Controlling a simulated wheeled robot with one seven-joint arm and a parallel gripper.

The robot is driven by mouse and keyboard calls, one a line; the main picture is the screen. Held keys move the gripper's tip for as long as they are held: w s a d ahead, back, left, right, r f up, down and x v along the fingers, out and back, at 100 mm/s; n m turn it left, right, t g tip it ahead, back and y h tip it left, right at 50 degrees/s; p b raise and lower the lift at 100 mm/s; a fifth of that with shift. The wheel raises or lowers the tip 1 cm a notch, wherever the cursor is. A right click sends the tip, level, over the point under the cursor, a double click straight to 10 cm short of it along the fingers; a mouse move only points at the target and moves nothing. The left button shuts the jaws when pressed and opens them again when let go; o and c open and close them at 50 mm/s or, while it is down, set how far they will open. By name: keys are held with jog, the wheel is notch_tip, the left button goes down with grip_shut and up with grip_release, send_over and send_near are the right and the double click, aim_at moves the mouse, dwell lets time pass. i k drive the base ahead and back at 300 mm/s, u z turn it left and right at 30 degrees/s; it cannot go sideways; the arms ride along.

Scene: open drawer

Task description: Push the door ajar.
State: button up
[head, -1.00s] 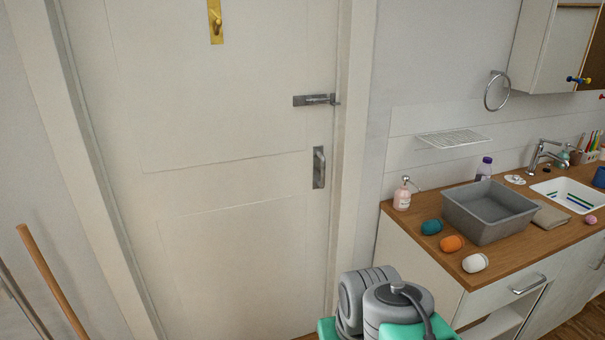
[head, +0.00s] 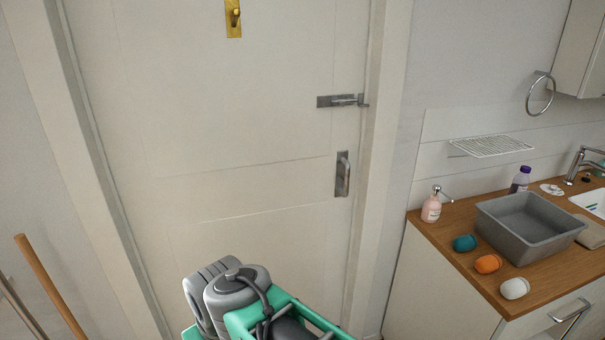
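A white panelled door (head: 230,140) fills the left and middle of the head view and looks closed in its frame. A grey metal handle (head: 342,175) is on its right side. Above the handle, a sliding bolt (head: 341,101) reaches across to the door frame's edge. A brass plate with a hook (head: 233,17) is higher up on the door. My arm shows at the bottom centre, in front of the door's lower part. My gripper is not visible, so I cannot see whether it touches anything.
A wooden counter (head: 450,260) stands right of the door with a grey basin (head: 528,226), a soap bottle (head: 431,208) and several small coloured objects on it. A wooden pole (head: 48,288) leans at the lower left. A towel ring (head: 540,94) hangs on the right wall.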

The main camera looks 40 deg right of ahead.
aim_at(219, 140)
jog(key=z, duration=0.25)
jog(key=i, duration=0.8)
jog(key=z, duration=0.6)
